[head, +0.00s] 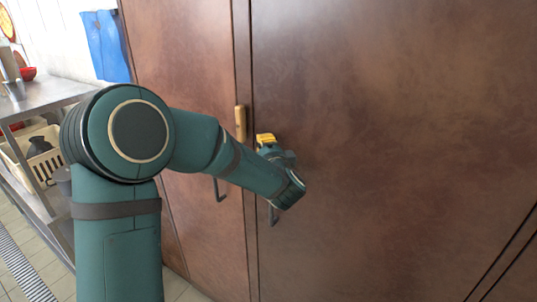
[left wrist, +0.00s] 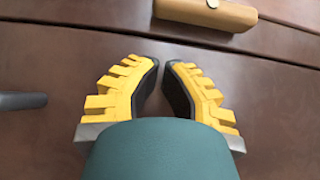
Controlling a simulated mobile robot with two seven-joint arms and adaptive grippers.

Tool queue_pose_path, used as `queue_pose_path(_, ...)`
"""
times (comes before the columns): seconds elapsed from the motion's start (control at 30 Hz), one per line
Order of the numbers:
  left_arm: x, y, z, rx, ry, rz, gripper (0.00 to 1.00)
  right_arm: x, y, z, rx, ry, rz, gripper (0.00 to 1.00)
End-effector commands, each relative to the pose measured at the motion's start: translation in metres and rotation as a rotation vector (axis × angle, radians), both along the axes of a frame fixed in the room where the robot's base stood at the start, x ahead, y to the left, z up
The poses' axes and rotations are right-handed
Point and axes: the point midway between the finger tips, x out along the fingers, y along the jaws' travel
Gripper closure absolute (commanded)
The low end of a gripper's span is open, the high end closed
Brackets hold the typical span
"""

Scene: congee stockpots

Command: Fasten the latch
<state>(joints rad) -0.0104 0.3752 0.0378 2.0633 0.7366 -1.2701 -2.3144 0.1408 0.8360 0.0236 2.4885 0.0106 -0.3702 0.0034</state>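The latch (head: 240,122) is a small tan bar on the edge of the left brown door, upright near the seam between the doors. It also shows in the left wrist view (left wrist: 206,13), at the top, with a round pin head on it. My left gripper (head: 265,139) is in front of the right door, just right of and slightly below the latch, and apart from it. In the left wrist view its yellow fingers (left wrist: 162,64) lean together, with a narrow empty gap between the tips. My arm link hides part of the gripper. My right gripper is out of view.
The left door (head: 185,60) and right door (head: 400,120) look shut, with dark bar handles (head: 219,190) below the latch. A metal table (head: 45,97) and a cream crate (head: 45,165) stand at the left. A blue cloth (head: 106,45) hangs behind.

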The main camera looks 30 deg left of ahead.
Motion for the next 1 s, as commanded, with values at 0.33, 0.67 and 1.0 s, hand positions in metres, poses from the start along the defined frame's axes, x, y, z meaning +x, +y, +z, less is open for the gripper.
queue_pose_path(0.33,0.006,0.039,0.0,0.002,0.001,0.0,1.0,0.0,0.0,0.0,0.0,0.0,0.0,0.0)
queue_pose_path(0.67,0.006,0.042,0.0,0.001,0.0,-0.001,1.0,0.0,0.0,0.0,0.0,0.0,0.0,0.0)
queue_pose_path(1.0,0.015,0.042,-0.003,0.041,-0.002,-0.003,1.0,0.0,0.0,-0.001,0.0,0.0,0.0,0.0)
